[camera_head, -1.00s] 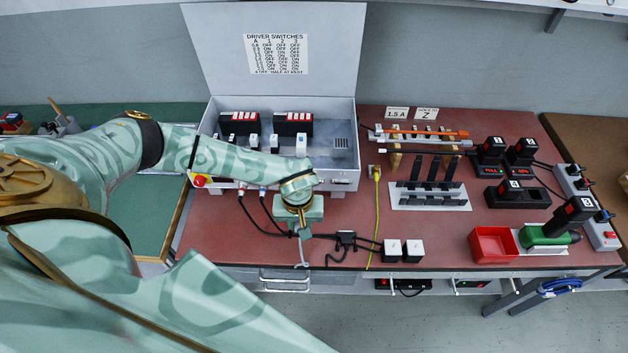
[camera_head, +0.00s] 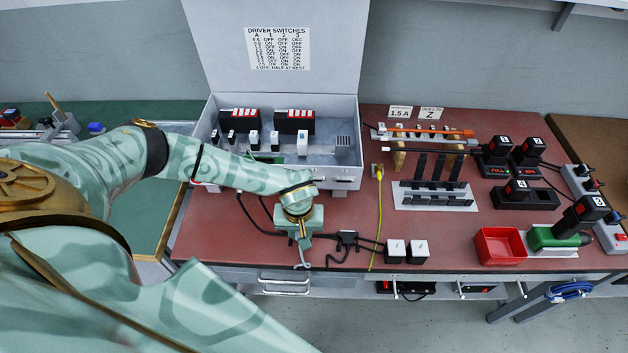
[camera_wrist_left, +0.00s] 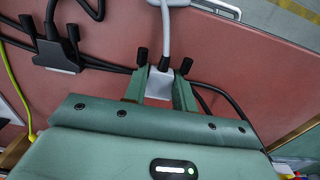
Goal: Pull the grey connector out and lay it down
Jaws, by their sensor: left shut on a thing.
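The grey connector (camera_wrist_left: 160,84) sits between the green fingers of my left gripper (camera_wrist_left: 163,72) in the left wrist view. Its pale grey cable (camera_wrist_left: 168,30) runs away from the fingertips. In the head view my left gripper (camera_head: 303,240) is low over the front part of the red-brown bench, in front of the open grey box. It is shut on the connector, which is mostly hidden there; a bit of grey (camera_head: 302,264) shows below the fingers. I cannot tell whether the connector touches the bench. My right gripper is not in view.
The open grey box (camera_head: 345,180) with driver modules stands behind the gripper. A yellow cable (camera_head: 378,215) crosses the bench. The red tray (camera_head: 499,246) is farther right.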

